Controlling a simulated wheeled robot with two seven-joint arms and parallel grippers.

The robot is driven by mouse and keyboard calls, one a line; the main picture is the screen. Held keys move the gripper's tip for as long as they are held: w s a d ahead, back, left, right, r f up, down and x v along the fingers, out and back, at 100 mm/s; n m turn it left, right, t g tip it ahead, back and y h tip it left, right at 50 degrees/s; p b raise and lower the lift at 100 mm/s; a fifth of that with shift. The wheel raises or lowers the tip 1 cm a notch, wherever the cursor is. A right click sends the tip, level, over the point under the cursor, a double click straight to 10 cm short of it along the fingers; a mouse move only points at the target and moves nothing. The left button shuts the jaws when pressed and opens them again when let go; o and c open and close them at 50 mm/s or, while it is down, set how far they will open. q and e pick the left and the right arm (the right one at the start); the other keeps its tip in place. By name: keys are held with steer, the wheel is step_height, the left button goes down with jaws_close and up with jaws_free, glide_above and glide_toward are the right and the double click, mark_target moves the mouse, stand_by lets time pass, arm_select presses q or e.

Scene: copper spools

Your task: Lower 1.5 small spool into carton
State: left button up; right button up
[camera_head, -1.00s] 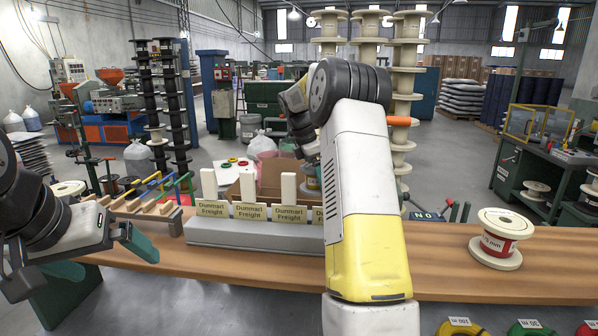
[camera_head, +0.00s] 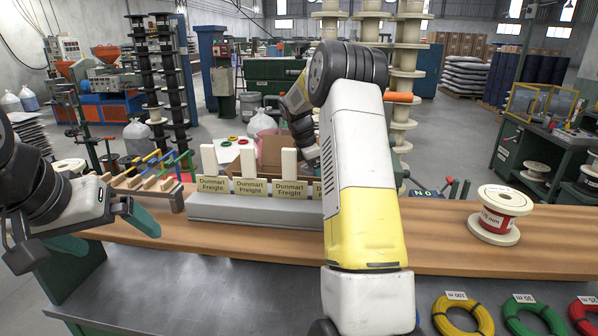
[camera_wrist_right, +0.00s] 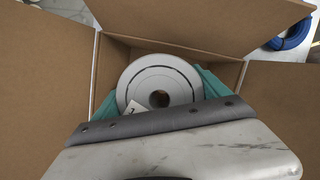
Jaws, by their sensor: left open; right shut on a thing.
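My right gripper (camera_wrist_right: 160,97) is shut on a pale small spool (camera_wrist_right: 158,72), seen end-on with its dark centre hole and a small white tag. The spool is in the opening of the cardboard carton (camera_wrist_right: 45,75), whose flaps stand open around it. Whether it touches the carton's bottom is hidden. In the head view, part of the carton (camera_head: 272,150) shows behind the bench, and my right arm hides my right gripper and the held spool. My left gripper (camera_head: 105,231) is open and empty over the bench's left end.
A spool with a red label (camera_head: 493,219) stands on the wooden bench (camera_head: 450,250) at right. A grey block (camera_head: 250,209) holds white uprights and Dunmart Freight signs. A coloured rack (camera_head: 160,180) is at left. Yellow (camera_head: 463,331) and green (camera_head: 535,326) coils lie in front.

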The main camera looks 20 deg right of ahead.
steer(key=shift+f, duration=6)
steer(key=o, duration=1.6)
steer(key=shift+c, duration=0.2)
steer(key=shift+v, duration=3.9)
